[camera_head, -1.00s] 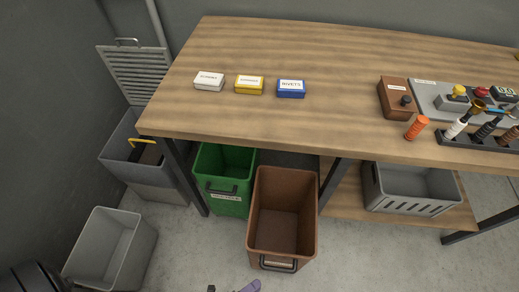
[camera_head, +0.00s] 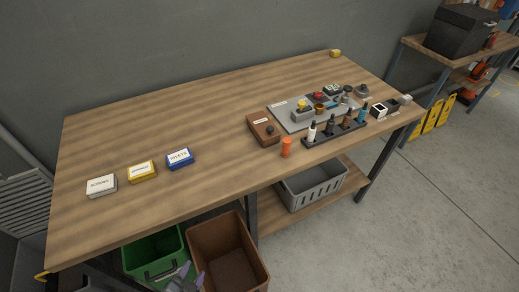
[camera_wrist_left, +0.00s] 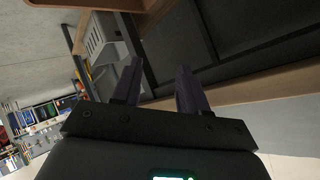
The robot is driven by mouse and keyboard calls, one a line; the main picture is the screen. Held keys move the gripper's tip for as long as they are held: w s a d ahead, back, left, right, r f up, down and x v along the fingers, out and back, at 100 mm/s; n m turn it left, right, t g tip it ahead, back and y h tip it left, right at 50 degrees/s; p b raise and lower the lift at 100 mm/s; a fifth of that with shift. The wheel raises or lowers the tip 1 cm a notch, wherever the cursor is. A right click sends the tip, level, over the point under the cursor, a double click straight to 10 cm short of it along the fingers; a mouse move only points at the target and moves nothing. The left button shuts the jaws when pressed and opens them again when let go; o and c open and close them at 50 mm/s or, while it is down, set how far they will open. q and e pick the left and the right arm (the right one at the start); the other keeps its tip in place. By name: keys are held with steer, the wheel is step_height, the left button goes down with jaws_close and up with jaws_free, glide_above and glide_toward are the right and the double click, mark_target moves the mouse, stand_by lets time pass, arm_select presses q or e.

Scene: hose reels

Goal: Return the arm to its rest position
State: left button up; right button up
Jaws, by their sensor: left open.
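The rest of the left arm is out of the head view. My right gripper is not seen in either view.
A green bin (camera_head: 153,255) stands beside the brown one. A grey crate (camera_head: 312,187) sits on the lower shelf.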

arm_select(q)
steer(key=s+a+r+n+g+y, duration=0.1)
steer(key=s+a+r+n+g, duration=0.15)
steer(key=s+n+g, duration=0.7)
step_height(320, 180, up, 38)
steer(key=s+m+t+p, duration=0.1)
steer(key=m+t+p, duration=0.1)
steer(key=p, duration=3.6)
steer(key=shift+m, duration=0.45)
